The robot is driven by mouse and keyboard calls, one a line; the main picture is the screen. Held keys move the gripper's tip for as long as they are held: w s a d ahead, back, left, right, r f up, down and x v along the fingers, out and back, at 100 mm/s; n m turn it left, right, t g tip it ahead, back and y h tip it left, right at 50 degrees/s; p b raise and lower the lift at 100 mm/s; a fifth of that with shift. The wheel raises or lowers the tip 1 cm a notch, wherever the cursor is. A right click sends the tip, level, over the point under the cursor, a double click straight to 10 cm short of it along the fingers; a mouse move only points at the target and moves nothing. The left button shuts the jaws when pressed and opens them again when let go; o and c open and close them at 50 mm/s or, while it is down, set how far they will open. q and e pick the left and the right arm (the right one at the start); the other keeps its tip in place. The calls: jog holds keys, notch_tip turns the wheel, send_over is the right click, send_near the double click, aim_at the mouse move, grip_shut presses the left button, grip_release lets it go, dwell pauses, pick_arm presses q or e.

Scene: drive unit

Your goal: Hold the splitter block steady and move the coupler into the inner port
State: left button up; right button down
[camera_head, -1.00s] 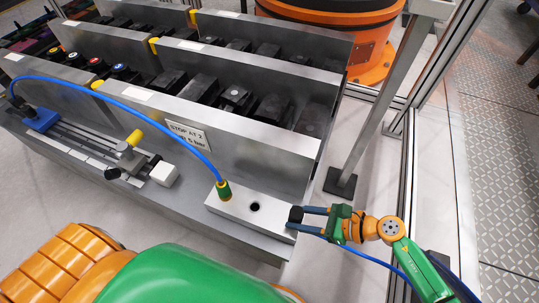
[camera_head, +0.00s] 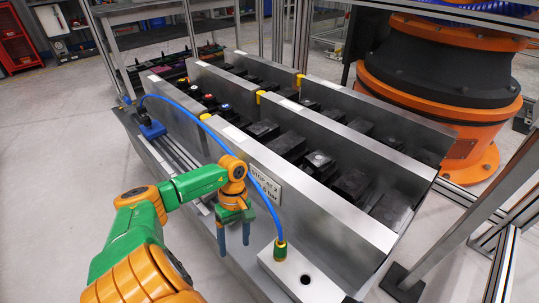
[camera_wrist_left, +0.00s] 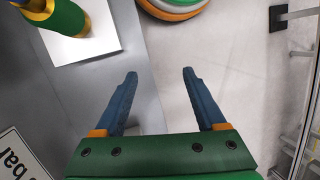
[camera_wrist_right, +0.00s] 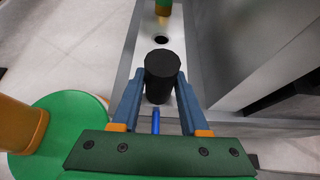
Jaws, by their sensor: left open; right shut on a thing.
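The silver splitter block (camera_head: 273,266) sits at the near right end of the bench in the head view. The green coupler (camera_head: 281,248) with yellow bands stands upright in it, joined to a blue hose (camera_head: 262,189). A dark empty port (camera_head: 305,279) is beside it. My left gripper (camera_head: 235,240) is open and empty, fingers down, left of the coupler. In the left wrist view the coupler (camera_wrist_left: 62,18) lies upper left, outside the fingers (camera_wrist_left: 160,75). My right gripper (camera_wrist_right: 160,88) is shut on a black cylinder (camera_wrist_right: 162,72) at the block's end; the port (camera_wrist_right: 161,40) shows beyond it.
A metal panel with a sign (camera_head: 264,184) rises close behind the block. A clamp rail (camera_head: 180,147) and a blue base (camera_head: 152,130) lie along the bench to the left.

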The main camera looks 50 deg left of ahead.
aim_at(280, 248)
pick_arm(q)
jog(key=w+d+r+n+t+h, duration=0.1)
jog(key=w+d+r+t+h, duration=0.15)
jog(key=w+d+r, duration=0.4)
jog(key=shift+t, duration=0.25)
jog(key=x, duration=0.5)
jog(key=w+x, duration=0.1)
jog(key=x, duration=0.1)
jog(key=shift+w+a+f, duration=0.1)
jog(key=shift+f, duration=0.35)
grip_shut()
